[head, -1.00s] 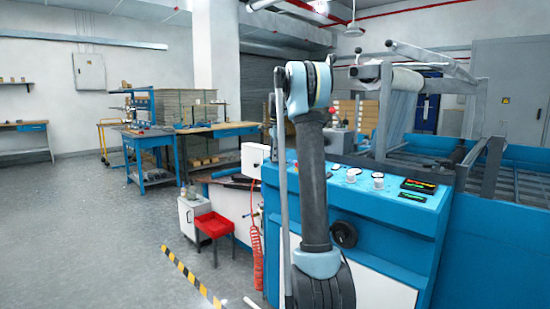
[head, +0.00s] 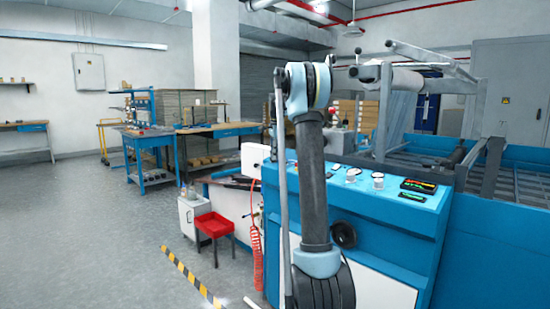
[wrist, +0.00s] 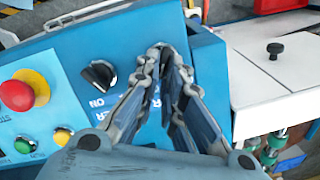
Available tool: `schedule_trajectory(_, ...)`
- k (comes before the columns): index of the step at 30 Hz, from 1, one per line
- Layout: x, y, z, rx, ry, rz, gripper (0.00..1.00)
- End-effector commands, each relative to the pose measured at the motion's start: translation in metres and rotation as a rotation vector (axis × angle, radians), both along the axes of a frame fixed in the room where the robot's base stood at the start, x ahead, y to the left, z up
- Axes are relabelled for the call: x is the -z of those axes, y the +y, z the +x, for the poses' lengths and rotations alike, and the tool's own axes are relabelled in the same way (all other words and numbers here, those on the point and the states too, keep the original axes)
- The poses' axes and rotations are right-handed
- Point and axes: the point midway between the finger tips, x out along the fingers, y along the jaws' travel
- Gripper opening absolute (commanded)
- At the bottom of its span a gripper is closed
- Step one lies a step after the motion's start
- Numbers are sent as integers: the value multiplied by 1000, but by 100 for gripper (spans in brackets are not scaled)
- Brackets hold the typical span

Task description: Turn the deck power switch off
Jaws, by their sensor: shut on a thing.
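My gripper (wrist: 172,55) is at the blue control panel (wrist: 75,40) in the wrist view. Its fingers meet in a V, with the tips close together at the panel face. They are shut on a small part there, most likely the deck power switch, which the fingers hide. White lettering, partly covered, shows beside and between the fingers. A black rotary knob (wrist: 100,73) marked ON sits left of the fingertips, apart from them. In the head view my arm stands before the blue machine (head: 395,225) and the gripper cannot be made out.
A white surface with a black knob (wrist: 275,49) lies right.

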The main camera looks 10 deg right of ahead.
Motion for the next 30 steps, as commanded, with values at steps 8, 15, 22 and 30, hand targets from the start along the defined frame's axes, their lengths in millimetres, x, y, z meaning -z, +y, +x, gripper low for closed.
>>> schedule_trajectory(8, 1, 2, 2, -180, 37, -23, 0)
schedule_trajectory(15, 2, 4, 6, -401, 76, -51, 0)
schedule_trajectory(22, 2, 6, 9, -610, 115, -78, 0)
schedule_trajectory(30, 2, 9, 10, -814, 152, -104, 0)
